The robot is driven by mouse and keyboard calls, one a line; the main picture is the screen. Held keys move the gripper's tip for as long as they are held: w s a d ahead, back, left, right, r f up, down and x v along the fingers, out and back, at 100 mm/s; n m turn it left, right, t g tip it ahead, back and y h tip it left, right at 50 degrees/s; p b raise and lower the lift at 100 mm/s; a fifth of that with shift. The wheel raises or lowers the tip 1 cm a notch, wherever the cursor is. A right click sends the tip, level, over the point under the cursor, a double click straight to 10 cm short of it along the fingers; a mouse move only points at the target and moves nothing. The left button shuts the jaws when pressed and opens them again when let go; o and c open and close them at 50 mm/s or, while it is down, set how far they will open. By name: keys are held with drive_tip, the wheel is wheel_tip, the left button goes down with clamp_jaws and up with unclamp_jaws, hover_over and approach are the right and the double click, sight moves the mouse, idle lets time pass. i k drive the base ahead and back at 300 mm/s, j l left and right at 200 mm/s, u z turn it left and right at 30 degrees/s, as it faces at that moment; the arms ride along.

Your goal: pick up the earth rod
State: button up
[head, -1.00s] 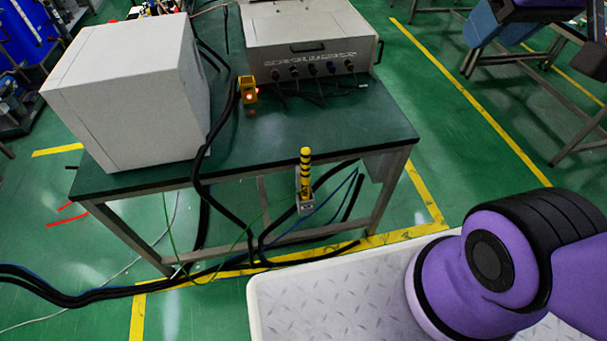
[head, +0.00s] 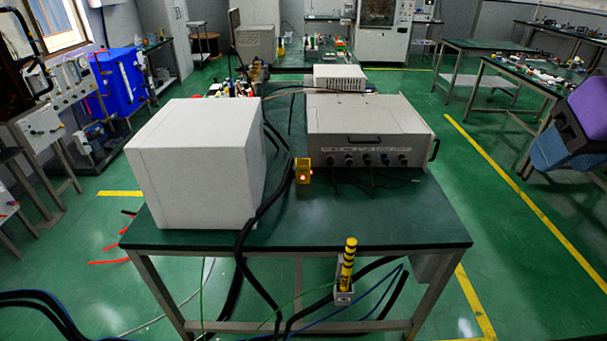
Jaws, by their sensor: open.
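The earth rod appears to be the yellow and black striped rod (head: 348,262). It stands upright in a small grey holder (head: 344,294) at the front edge of the green-topped table (head: 400,222), right of the middle. Its top reaches about the level of the table edge, and its lower end is hidden in the holder.
A white box (head: 195,165) and a grey instrument case (head: 368,130) stand on the table. A small yellow device (head: 303,171) with a red light sits between them. Black cables (head: 243,255) hang over the front edge. Green floor (head: 520,240) is clear at right.

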sight(351, 244)
drive_tip(key=z, duration=0.8)
drive_tip(key=k+j+z, duration=0.15)
drive_tip(key=j+z, duration=0.15)
drive_tip(key=k+j+z, duration=0.25)
drive_tip(key=j, duration=0.2)
drive_tip(key=k+j+z, duration=0.15)
drive_tip(key=j+z, duration=0.15)
drive_tip(key=k+j, duration=0.15)
drive_tip(key=j, duration=0.1)
